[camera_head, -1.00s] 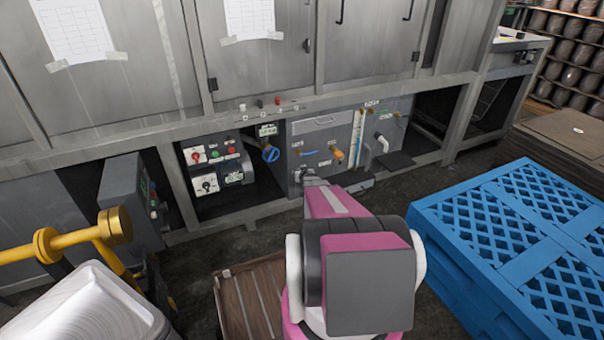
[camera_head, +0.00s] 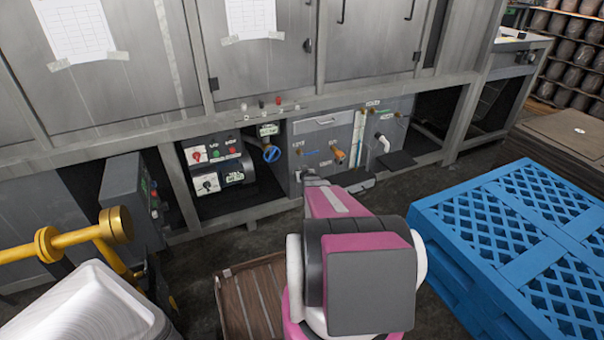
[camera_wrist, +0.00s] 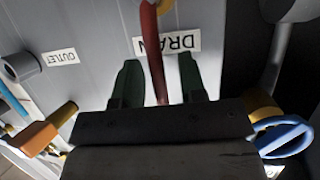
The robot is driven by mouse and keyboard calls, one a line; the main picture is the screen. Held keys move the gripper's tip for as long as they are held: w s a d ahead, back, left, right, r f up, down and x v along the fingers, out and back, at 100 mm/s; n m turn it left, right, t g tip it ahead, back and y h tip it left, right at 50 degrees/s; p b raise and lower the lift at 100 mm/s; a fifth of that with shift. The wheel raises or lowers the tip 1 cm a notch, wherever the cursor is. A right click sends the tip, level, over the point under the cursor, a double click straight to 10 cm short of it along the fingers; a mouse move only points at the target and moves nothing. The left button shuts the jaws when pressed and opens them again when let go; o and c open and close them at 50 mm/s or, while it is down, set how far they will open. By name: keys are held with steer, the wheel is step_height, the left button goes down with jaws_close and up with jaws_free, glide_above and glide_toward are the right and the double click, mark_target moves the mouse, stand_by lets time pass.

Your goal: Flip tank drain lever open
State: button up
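The drain lever (camera_wrist: 153,50) is a slim red bar in the wrist view, in front of a white DRAIN label (camera_wrist: 168,44) that appears upside down. My gripper (camera_wrist: 161,64) has its two dark green fingers spread, one on each side of the lever. Gaps show between the lever and both fingers. The lever's lower end runs down toward the gripper's dark body. In the head view my gripper (camera_head: 312,181) reaches the grey valve panel (camera_head: 329,134) low under the machine, and the lever cannot be made out there.
An orange handle (camera_wrist: 46,130) and a blue handwheel (camera_wrist: 285,136) flank my gripper in the wrist view. A control box (camera_head: 217,165) stands left of the panel. Blue pallets (camera_head: 515,225) fill the right, and a yellow pipe (camera_head: 75,238) is at the left.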

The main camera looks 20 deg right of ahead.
steer(key=v, duration=1)
steer(key=shift+s, duration=0.3)
steer(key=shift+a+r, duration=0.1)
steer(key=shift+a, duration=0.05)
steer(key=s+a+r+n+g+y, duration=0.2)
steer(key=s+a+r+y, duration=0.3)
steer(key=a, duration=0.6)
steer(key=s+a+r+n+g+y, duration=0.1)
steer(key=a+r+n+g+y, duration=0.2)
steer(key=a+r, duration=0.65)
steer(key=s+a+r+m+g+h, duration=0.1)
steer(key=s+a+g+h, duration=0.1)
steer(key=s, duration=0.7)
steer(key=s+a+r+m+g+h, duration=0.1)
steer(key=s+a+m+g+h, duration=0.1)
steer(key=s+g, duration=0.4)
steer(key=s+a+h, duration=0.1)
steer(key=s+h, duration=0.1)
steer(key=s, duration=0.1)
steer(key=shift+a, duration=0.35)
